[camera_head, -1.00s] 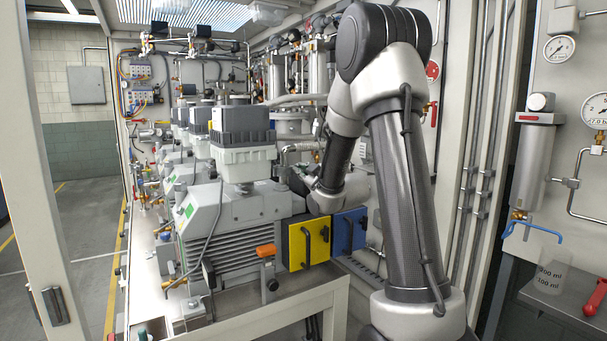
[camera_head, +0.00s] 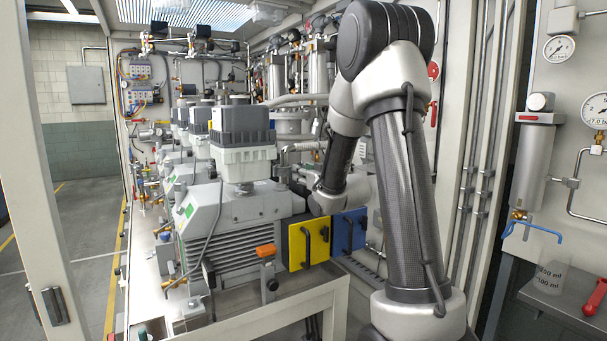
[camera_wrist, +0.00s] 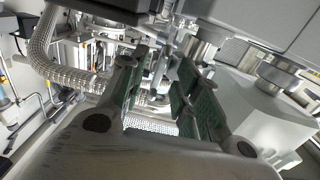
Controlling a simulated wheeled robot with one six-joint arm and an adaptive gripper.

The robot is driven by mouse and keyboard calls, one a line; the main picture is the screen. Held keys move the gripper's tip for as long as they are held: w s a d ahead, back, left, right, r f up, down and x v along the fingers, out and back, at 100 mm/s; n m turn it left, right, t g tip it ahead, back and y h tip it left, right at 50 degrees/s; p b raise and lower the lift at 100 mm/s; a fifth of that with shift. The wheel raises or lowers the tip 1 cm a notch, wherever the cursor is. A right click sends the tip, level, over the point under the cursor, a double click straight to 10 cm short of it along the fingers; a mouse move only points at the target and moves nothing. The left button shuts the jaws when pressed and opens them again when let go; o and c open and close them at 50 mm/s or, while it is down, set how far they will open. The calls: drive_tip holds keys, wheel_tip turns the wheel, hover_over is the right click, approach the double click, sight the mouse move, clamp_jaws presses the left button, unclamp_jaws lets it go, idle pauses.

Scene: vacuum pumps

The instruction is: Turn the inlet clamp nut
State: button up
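In the wrist view my gripper (camera_wrist: 160,78) is open, its two green-padded fingers apart on either side of a gap. Small metal fittings show beyond the gap, with an upright metal rod or bolt (camera_wrist: 180,38) near the top. I cannot tell for sure which part is the inlet clamp nut, or whether a finger touches it. In the head view my arm reaches behind the front vacuum pump (camera_head: 235,215), near a metal inlet pipe (camera_head: 284,165). My fingers cannot be made out there.
A ribbed metal hose (camera_wrist: 45,62) curves along the left of the wrist view. A pale pump body (camera_wrist: 260,115) and metal flanges (camera_wrist: 278,75) stand close on the right. In the head view, yellow (camera_head: 308,242) and blue (camera_head: 349,231) boxes sit below my wrist.

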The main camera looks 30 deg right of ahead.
drive_tip(key=shift+s, duration=0.7)
drive_tip(key=s, duration=0.6)
drive_tip(key=shift+f, duration=0.1)
idle(0.5)
